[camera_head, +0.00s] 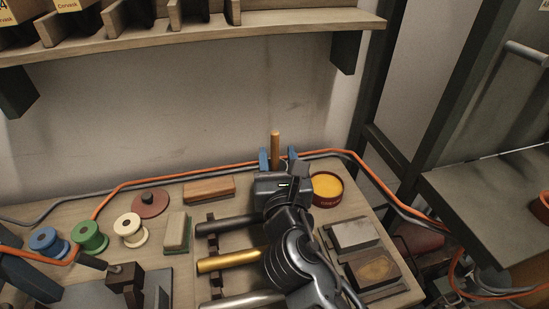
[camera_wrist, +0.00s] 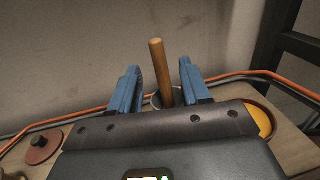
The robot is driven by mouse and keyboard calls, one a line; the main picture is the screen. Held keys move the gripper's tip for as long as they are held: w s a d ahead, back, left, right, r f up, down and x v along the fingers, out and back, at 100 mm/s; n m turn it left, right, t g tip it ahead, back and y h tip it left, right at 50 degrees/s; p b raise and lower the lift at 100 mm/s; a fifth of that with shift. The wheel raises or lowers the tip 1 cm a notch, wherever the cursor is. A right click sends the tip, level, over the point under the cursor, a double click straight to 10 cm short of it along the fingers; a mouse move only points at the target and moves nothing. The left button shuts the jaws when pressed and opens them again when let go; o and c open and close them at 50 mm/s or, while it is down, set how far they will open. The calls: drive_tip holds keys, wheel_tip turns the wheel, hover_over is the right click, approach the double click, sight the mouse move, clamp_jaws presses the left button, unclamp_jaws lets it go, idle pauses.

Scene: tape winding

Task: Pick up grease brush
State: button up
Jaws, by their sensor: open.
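The grease brush (camera_head: 275,146) shows as an upright wooden handle near the back of the bench. Its lower end is hidden behind my gripper in the head view. In the wrist view the handle (camera_wrist: 160,72) stands tilted slightly, rising from a small round holder (camera_wrist: 157,100) that is mostly hidden. My gripper (camera_head: 277,158) has blue fingers, one on each side of the handle. In the wrist view the gripper (camera_wrist: 160,80) is open, with a gap between each finger and the handle. The bristles are not visible.
A dark red tin of yellow grease (camera_head: 327,186) stands just right of my gripper. Orange and grey cables (camera_head: 230,164) run along the back. Rods on a rack (camera_head: 228,261), a wooden block (camera_head: 208,189) and spools (camera_head: 90,237) lie left. Stone blocks (camera_head: 354,234) lie right.

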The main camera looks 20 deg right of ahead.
sight(275, 144)
drive_tip(key=x, duration=0.5)
drive_tip(key=shift+w+r+p, duration=0.15)
drive_tip(key=shift+p, duration=0.15)
clamp_jaws()
